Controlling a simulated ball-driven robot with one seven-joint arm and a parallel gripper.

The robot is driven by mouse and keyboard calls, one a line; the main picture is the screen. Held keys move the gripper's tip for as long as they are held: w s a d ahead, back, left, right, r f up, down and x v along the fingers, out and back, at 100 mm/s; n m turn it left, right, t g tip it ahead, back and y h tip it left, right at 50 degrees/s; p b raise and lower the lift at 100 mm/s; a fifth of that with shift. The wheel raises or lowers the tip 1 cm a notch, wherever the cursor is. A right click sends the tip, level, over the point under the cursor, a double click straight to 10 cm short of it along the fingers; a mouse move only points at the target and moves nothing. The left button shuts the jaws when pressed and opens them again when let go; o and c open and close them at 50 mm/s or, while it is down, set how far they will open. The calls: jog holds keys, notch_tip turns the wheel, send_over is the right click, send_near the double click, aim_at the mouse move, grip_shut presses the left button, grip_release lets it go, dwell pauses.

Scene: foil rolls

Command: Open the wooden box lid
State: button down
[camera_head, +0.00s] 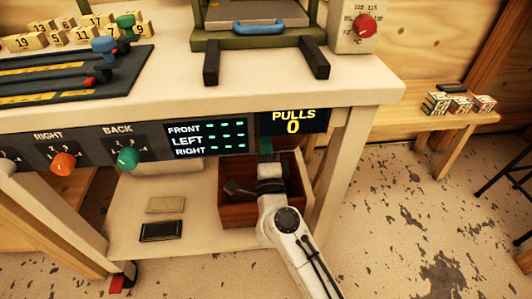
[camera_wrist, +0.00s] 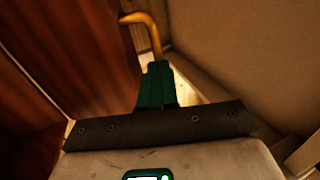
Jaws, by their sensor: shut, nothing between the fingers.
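The wooden box (camera_head: 236,213) is reddish brown and sits on the lower shelf under the bench, in the head view. My arm covers its middle and right part, so I cannot tell how its lid stands. In the wrist view a dark red-brown wood panel (camera_wrist: 60,45) fills the left side. A bent brass-coloured handle (camera_wrist: 145,22) shows at its edge. My gripper (camera_wrist: 158,68) has green fingers, shut with nothing between them, just below the handle in the picture; I cannot tell whether they touch it.
The bench top (camera_head: 360,88) overhangs the box, with a control panel (camera_head: 100,150) and a display reading "PULLS 0" (camera_head: 293,121) along its front. A bench leg (camera_head: 335,165) stands right of the box. Two small flat blocks (camera_head: 162,230) lie left on the shelf.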

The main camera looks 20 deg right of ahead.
jog(key=shift+w+r, duration=0.1)
jog(key=shift+w, duration=0.05)
jog(key=shift+g, duration=0.7)
jog(key=w+r+p, duration=0.1)
jog(key=p, duration=0.3)
jog(key=w+d+r+p, duration=0.1)
jog(key=w+p, duration=0.1)
jog(key=p, duration=0.3)
jog(key=shift+w+d+r, duration=0.1)
jog(key=shift+w+r, duration=0.1)
jog(key=shift+r, duration=0.15)
jog(key=shift+w+d+r+p, duration=0.1)
jog(key=shift+w+d+p, duration=0.1)
jog(key=shift+w+p, duration=0.35)
jog(key=shift+w, duration=0.15)
